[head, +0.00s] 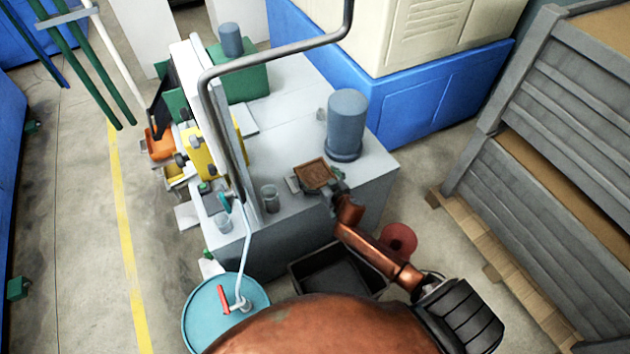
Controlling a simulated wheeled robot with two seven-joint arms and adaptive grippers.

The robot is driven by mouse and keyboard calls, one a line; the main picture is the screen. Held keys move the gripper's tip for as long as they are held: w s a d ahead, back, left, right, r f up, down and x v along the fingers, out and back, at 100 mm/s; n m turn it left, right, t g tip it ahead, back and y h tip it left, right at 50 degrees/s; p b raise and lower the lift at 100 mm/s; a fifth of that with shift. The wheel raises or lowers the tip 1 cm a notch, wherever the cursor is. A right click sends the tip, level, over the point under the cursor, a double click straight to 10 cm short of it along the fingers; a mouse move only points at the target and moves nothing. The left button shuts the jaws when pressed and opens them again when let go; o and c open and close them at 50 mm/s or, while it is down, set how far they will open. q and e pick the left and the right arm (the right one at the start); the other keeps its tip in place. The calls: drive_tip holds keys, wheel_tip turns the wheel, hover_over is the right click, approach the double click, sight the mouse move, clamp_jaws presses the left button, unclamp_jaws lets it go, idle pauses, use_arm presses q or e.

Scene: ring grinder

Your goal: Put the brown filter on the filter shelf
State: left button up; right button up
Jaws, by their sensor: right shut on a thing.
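The brown filter (314,174) is a small square, tray-like piece above the near right part of the grey machine top (290,135). My right gripper (334,192) is shut on its near right edge. I cannot tell whether the filter touches the surface below it. A small light grey piece (292,185) shows at the filter's left edge. I cannot tell which part is the filter shelf. My left gripper is not in view.
A blue-grey cylinder (346,125) stands on the machine top just right of the filter. A small grey cup-like part (269,199) is to its left. A bent grey pipe (290,57) arches over the machine. A black bin (300,278) and blue drum (205,318) stand in front.

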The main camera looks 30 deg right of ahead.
wheel_tip(320, 180, down, 3)
drive_tip(key=shift+w+r+b, duration=0.1)
drive_tip(key=shift+b, duration=0.3)
drive_tip(key=shift+o, duration=0.2)
drive_tip(key=shift+a, duration=0.1)
drive_tip(key=shift+r, duration=0.15)
drive_tip(key=shift+c, duration=0.2)
drive_tip(key=shift+f, duration=0.2)
drive_tip(key=o, duration=1.2)
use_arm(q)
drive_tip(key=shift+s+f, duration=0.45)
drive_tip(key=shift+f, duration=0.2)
use_arm(e)
drive_tip(key=shift+o, duration=0.5)
